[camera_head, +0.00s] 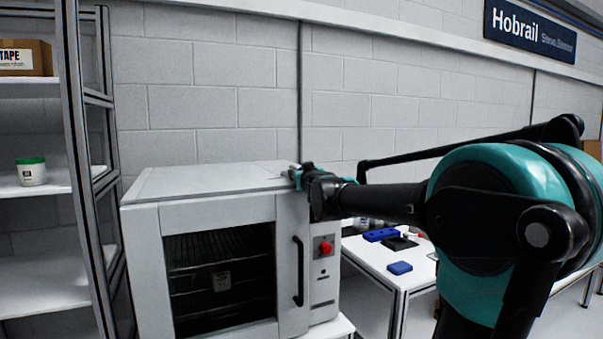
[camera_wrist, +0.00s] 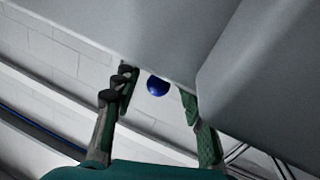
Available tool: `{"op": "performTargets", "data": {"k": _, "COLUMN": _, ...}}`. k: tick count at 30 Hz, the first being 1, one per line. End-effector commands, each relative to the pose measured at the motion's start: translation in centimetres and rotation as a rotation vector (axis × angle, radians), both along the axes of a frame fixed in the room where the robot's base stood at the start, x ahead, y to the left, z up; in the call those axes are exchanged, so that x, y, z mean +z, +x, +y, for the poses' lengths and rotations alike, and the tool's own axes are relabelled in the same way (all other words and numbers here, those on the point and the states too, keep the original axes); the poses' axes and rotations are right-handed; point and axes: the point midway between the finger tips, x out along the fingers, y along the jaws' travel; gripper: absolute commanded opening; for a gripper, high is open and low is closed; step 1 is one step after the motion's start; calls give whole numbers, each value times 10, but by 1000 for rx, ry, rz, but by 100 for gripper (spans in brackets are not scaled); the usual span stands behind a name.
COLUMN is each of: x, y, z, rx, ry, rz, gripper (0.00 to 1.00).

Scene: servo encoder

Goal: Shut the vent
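A white oven (camera_head: 215,188) with a dark window and a black door handle (camera_head: 298,272) stands left of centre in the head view. My gripper (camera_head: 294,178) is at the top right edge of the oven, seen small and partly hidden by my arm. In the wrist view my gripper (camera_wrist: 157,92) has its two fingers apart. A round blue knob (camera_wrist: 158,84) shows in the gap between the fingertips, with space on both sides. I cannot tell how deep it is between them. No vent opening is clearly visible, and I cannot tell its state.
A red button (camera_head: 326,249) is on the oven's right front panel. A white table (camera_head: 365,252) with blue items stands to the right. A shelf rack (camera_head: 75,170) stands close on the left. Large grey surfaces (camera_wrist: 265,75) lie close to the fingers in the wrist view.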

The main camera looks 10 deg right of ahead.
Motion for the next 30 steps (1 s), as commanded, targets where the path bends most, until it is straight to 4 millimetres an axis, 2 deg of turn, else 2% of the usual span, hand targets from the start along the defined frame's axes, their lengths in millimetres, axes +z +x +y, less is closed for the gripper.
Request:
{"op": "performTargets", "data": {"k": 7, "x": 0, "y": -2, "z": 0, "rx": 0, "ry": 0, "rz": 0, "gripper": 42}}
{"op": "performTargets", "data": {"k": 11, "x": 0, "y": -11, "z": -1, "rx": 0, "ry": 0, "rz": 0, "gripper": 42}}
{"op": "performTargets", "data": {"k": 24, "x": 0, "y": -82, "z": -8, "rx": 0, "ry": 0, "rz": 0, "gripper": 42}}
{"op": "performTargets", "data": {"k": 30, "x": 0, "y": -107, "z": -11, "rx": 0, "ry": 0, "rz": 0, "gripper": 42}}
